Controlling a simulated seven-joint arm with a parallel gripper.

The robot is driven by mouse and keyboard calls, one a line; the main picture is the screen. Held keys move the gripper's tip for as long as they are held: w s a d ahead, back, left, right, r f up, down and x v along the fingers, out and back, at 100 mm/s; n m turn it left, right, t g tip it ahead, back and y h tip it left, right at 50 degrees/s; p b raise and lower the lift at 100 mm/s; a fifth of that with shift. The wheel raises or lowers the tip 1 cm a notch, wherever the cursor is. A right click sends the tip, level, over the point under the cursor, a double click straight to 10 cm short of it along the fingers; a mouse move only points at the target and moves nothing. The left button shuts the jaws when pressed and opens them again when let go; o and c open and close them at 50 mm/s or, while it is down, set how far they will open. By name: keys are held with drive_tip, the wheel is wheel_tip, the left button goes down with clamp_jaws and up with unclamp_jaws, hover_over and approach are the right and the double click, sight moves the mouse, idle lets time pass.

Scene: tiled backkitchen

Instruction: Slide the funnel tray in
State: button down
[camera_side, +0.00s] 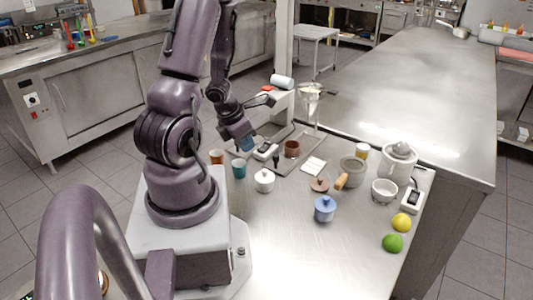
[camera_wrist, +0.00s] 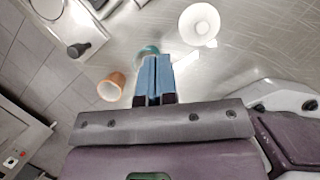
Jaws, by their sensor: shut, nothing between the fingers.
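My gripper (camera_side: 247,145) is shut and empty, its blue fingers together above the left part of the steel table. The blue fingers (camera_wrist: 157,66) also show in the wrist view, partly covering a teal cup. At the table's back, a pale machine (camera_side: 277,104) has a red part and a white cylinder on top. A clear funnel-shaped piece (camera_side: 312,88) stands on a thin stand just right of it. My gripper is in front and to the left of both, apart from them. I cannot tell which part is the funnel tray or how far in it sits.
A blue lidded pot (camera_side: 325,209), a lime (camera_side: 392,243) and a lemon (camera_side: 401,222) are further right.

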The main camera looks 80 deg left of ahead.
drive_tip(key=x, duration=0.5)
drive_tip(key=shift+w+f, duration=0.1)
drive_tip(key=shift+f, duration=0.25)
drive_tip(key=shift+w+a, duration=0.2)
drive_tip(key=shift+w, duration=0.4)
drive_tip(key=shift+w+a, duration=0.2)
drive_tip(key=shift+w, duration=0.45)
drive_tip(key=shift+w+a, duration=0.25)
drive_tip(key=shift+w, duration=0.45)
drive_tip(key=w+a, duration=0.7)
drive_tip(key=shift+w+a, duration=0.15)
drive_tip(key=shift+w, duration=0.1)
